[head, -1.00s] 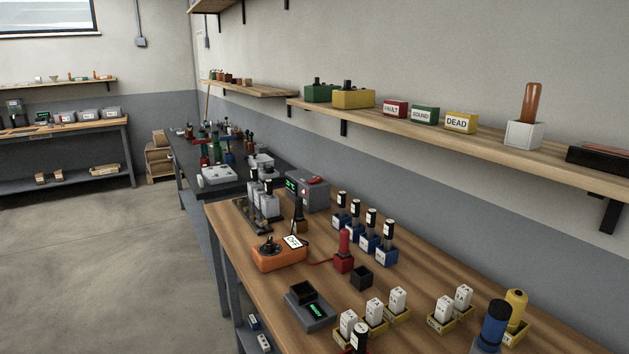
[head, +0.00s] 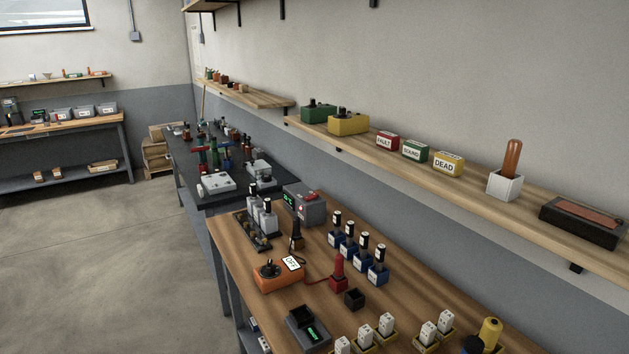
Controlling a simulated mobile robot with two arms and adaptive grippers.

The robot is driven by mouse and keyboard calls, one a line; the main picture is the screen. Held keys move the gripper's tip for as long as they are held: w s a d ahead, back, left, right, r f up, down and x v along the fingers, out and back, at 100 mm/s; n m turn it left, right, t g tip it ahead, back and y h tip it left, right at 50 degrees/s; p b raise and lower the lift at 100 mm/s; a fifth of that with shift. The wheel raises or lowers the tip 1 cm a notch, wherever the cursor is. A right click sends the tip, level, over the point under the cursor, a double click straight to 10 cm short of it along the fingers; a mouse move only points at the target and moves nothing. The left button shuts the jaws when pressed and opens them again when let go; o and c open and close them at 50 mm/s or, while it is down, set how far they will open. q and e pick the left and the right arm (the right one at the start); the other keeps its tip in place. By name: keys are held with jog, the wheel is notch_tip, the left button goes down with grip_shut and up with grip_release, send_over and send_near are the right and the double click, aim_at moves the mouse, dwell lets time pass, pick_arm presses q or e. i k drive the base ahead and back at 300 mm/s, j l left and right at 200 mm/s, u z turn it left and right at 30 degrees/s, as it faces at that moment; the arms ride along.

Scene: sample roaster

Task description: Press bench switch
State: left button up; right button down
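Neither of my grippers shows in the head view. No part is plainly labelled as the bench switch. On the wooden bench (head: 400,283), a grey box (head: 305,207) with a green display has a red part on top that may be a switch (head: 311,197). Nearer stands an orange box (head: 279,278) with a black knob on top. A white tag (head: 291,263) lies at it and seems to read OFF. A red upright handle (head: 338,270) stands to its right, joined to it by a red lead.
Several blue-based bottles (head: 377,268), a small black cup (head: 354,299) and a grey scale-like device (head: 308,330) stand on the bench. A wall shelf (head: 471,183) with labelled boxes runs above it. Open floor (head: 100,265) lies to the left.

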aim_at(313, 195)
jog(key=j, duration=0.95)
jog(key=i+j, duration=0.3)
jog(key=i, duration=0.15)
jog(key=i+j, duration=0.25)
jog(key=i, duration=0.2)
jog(key=i+j, duration=0.3)
jog(key=i, duration=0.15)
